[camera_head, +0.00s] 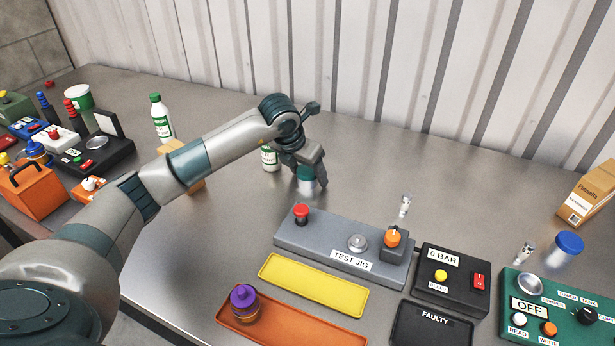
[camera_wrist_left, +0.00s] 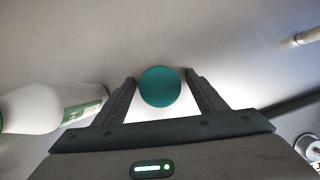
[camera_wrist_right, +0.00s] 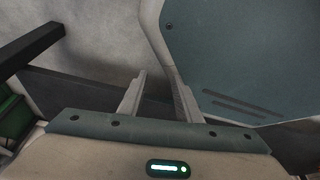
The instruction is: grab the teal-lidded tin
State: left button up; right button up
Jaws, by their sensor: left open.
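The teal-lidded tin (camera_head: 306,181) stands on the metal table behind the grey test jig, partly hidden by my left gripper (camera_head: 308,166). In the left wrist view its round teal lid (camera_wrist_left: 160,86) sits between the tips of my left gripper (camera_wrist_left: 160,76). That gripper is open, with a gap on both sides of the lid, and points down over the tin. My right gripper (camera_wrist_right: 157,75) shows only in the right wrist view, with its fingers apart and nothing between them.
A white bottle with a green label (camera_head: 269,158) stands just left of the tin; another bottle (camera_head: 160,117) is farther left. The test jig (camera_head: 325,240) with a red button (camera_head: 301,211) lies in front.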

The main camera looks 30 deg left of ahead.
aim_at(308, 171)
pick_arm(q)
jog(key=c, duration=1.2)
